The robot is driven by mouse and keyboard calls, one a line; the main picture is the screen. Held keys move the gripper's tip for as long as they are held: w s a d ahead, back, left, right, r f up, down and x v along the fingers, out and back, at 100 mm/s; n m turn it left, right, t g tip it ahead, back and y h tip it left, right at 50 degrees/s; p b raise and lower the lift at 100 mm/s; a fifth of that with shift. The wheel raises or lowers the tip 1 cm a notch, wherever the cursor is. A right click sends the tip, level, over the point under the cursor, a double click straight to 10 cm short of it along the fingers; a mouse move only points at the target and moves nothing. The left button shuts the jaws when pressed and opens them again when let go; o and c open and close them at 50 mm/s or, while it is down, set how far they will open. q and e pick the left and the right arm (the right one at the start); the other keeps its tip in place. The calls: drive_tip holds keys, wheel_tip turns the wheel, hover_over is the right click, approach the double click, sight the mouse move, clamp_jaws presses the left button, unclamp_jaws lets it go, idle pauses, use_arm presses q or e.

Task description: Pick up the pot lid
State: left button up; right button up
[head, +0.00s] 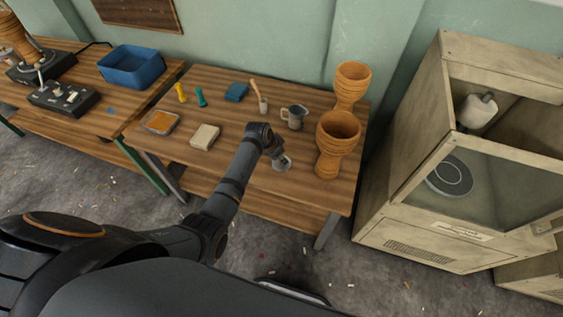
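My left gripper (277,153) reaches over the front of the wooden table (240,183), left of the goblet drums. A small pale grey round thing (285,164) shows right at its tip; it may be the pot lid, but it is partly hidden and too small to be sure. I cannot tell whether the fingers are open, or whether they touch it. My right gripper is not in view.
Two clay goblet drums, a near one (338,145) and a far one (350,83), stand at the table's right end. A grey mug (295,117), brush (260,97), beige block (205,136) and tray (160,122) lie around. A cabinet (405,165) stands right.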

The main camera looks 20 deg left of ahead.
use_arm(q)
clamp_jaws()
drive_tip(key=shift+r, duration=0.1)
drive_tip(key=shift+r, duration=0.3)
drive_tip(key=r, duration=0.3)
drive_tip(key=shift+s+p, duration=0.2)
drive_tip(key=shift+p, duration=0.15)
drive_tip(key=s+d+r, duration=0.1)
drive_tip(key=s+r, duration=0.8)
drive_tip(key=s, duration=0.4)
drive_tip(key=shift+s+d, duration=0.25)
drive_tip(key=shift+d, duration=0.05)
drive_tip(key=shift+r, duration=0.1)
